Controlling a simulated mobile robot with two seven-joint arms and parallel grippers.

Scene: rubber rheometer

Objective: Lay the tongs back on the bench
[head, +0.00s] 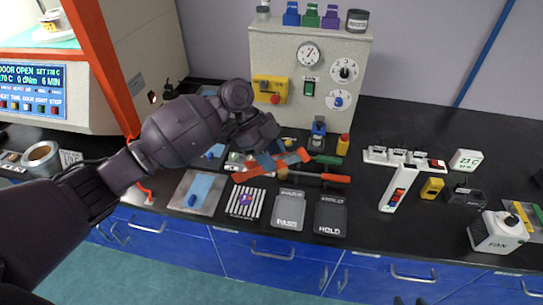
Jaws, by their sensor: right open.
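The orange-red tongs (294,158) are in the head view at the middle of the dark bench, slanting under my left gripper. My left gripper (270,160) reaches in from the left over the bench, with its blue-grey fingertips around the tongs, and looks shut on them. The gripper hides the middle of the tongs, and I cannot tell whether they touch the bench (370,225). Only the dark tips of my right gripper (409,301) show at the bottom edge, in front of the bench; it is open and empty.
An orange-handled tool (325,177) and a green-handled tool (328,159) lie close by. In front are a striped rack (246,203), a PASS tray (288,210) and a HOLD tray (330,215). A cream instrument box (310,85) stands behind.

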